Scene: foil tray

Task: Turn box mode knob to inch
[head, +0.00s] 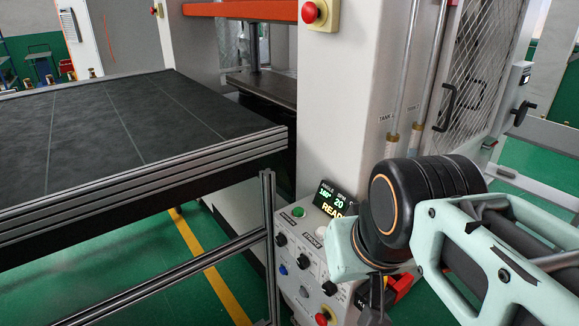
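The control box (312,240) stands on the press's front, low in the middle of the head view. Its sloped panel carries a black knob (281,239), a second black knob (303,261), a blue knob (283,270), a grey knob (304,291) and a third black knob (329,288). Most labels are too small to read, so I cannot tell which is the mode knob or where it points. My gripper (376,296) hangs at the bottom, right of the panel, partly hidden by my wrist and cut by the frame edge. Its opening cannot be made out.
A display (335,199) reads angle 180° and SPM 20. A green button (298,212) and red button (322,318) share the panel. A dark-topped table (110,120) with metal rails (160,285) stands left of the box. Green floor (150,265) shows below.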

